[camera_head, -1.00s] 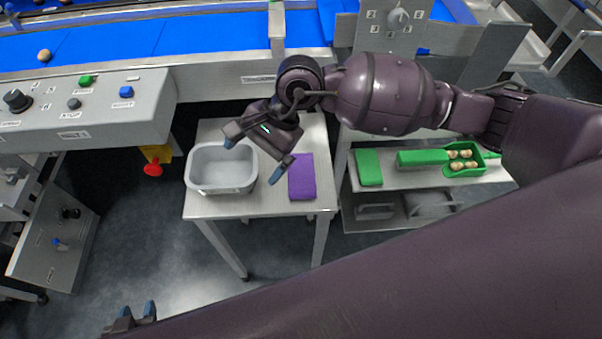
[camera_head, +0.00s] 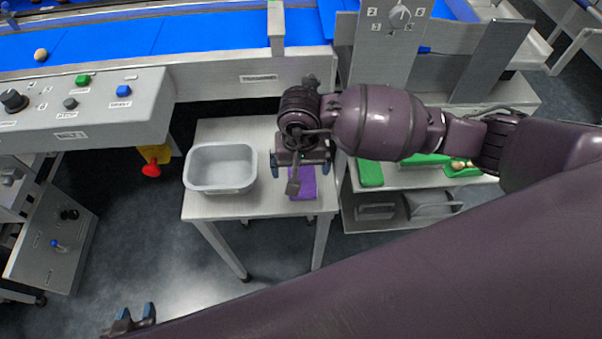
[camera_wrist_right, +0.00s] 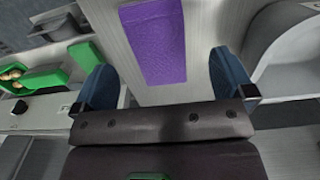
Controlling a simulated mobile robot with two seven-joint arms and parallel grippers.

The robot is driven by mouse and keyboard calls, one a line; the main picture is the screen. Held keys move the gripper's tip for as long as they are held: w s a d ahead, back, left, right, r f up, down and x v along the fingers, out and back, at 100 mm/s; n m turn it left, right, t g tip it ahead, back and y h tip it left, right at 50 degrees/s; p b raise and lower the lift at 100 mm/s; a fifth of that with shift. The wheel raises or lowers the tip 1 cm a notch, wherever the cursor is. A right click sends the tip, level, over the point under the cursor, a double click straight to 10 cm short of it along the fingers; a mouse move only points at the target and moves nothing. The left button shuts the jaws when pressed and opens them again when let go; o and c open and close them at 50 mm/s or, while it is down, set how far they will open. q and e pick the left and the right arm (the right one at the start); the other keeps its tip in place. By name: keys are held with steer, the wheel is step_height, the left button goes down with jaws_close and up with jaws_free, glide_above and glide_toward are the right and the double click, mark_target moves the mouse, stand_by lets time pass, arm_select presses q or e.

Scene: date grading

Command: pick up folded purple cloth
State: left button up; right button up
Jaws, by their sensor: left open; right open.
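The folded purple cloth (camera_head: 308,183) lies flat on a small metal table (camera_head: 240,207), right of a grey tub. In the head view my right gripper (camera_head: 300,168) is over the cloth and hides part of it. In the right wrist view the whole width of the cloth (camera_wrist_right: 155,42) shows beyond and between the two blue fingers of the open, empty gripper (camera_wrist_right: 164,84). The cloth is not between the fingertips. My left gripper (camera_head: 136,315) is open and empty low at the bottom left, away from the table.
The grey tub (camera_head: 221,188) stands close left of the cloth. A shelf to the right holds a green block (camera_head: 370,173) and a green tray (camera_head: 462,170), partly hidden by my arm. The conveyor (camera_head: 220,35) and control panel (camera_head: 85,110) border the back.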

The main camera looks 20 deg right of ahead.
mark_target(302, 177)
steer(key=f, duration=0.4)
steer(key=shift+w+d+f+b, duration=0.2)
steer(key=shift+d+f+b, duration=0.05)
steer(key=shift+f+b, duration=0.1)
steer(key=shift+f, duration=0.3)
steer(key=c, duration=1.1)
steer(key=shift+r, duration=0.2)
